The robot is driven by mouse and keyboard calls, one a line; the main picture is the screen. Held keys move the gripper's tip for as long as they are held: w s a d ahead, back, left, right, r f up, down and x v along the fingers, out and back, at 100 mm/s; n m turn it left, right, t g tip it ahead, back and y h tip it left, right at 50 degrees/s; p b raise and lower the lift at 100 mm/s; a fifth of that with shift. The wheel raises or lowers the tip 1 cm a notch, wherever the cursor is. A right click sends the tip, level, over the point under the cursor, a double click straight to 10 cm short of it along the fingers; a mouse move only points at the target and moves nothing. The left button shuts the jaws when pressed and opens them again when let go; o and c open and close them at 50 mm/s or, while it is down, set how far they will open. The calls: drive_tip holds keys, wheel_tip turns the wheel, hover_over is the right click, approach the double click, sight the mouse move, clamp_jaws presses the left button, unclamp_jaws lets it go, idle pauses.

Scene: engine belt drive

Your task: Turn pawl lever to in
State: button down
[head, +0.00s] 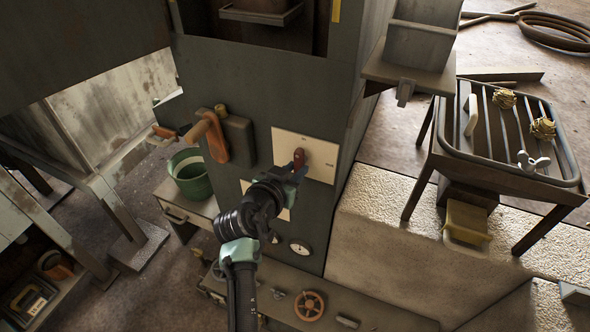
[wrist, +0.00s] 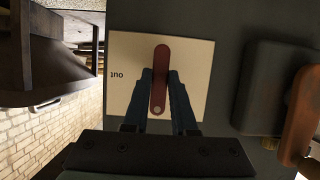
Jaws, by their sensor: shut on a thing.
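The pawl lever (wrist: 160,65) is a dark red bar on a cream plate (wrist: 120,95) fixed to the dark panel. In the wrist view it stands along the picture's vertical, and the word "out" is upside down on the plate at its left. In the head view the red lever end (head: 299,158) shows in front of the plate (head: 318,152). My gripper (wrist: 160,80) has its two blue fingers on either side of the lever, shut on it. In the head view my gripper (head: 292,174) covers the lower part of the lever. Any "in" label cannot be read.
Left of the plate is a dark box (head: 239,140) with an orange-brown handle (head: 214,138), also at the right in the wrist view (wrist: 301,118). A ledge with an orange handwheel (head: 309,305) lies below. A rack table (head: 512,133) stands at the right.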

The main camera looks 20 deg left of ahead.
drive_tip(key=c, duration=0.7)
unclamp_jaws()
drive_tip(key=shift+s, duration=0.15)
drive_tip(key=p+v, duration=0.1)
drive_tip(key=v, duration=1.1)
drive_tip(key=shift+s+r, duration=0.25)
drive_tip(key=shift+s, duration=0.05)
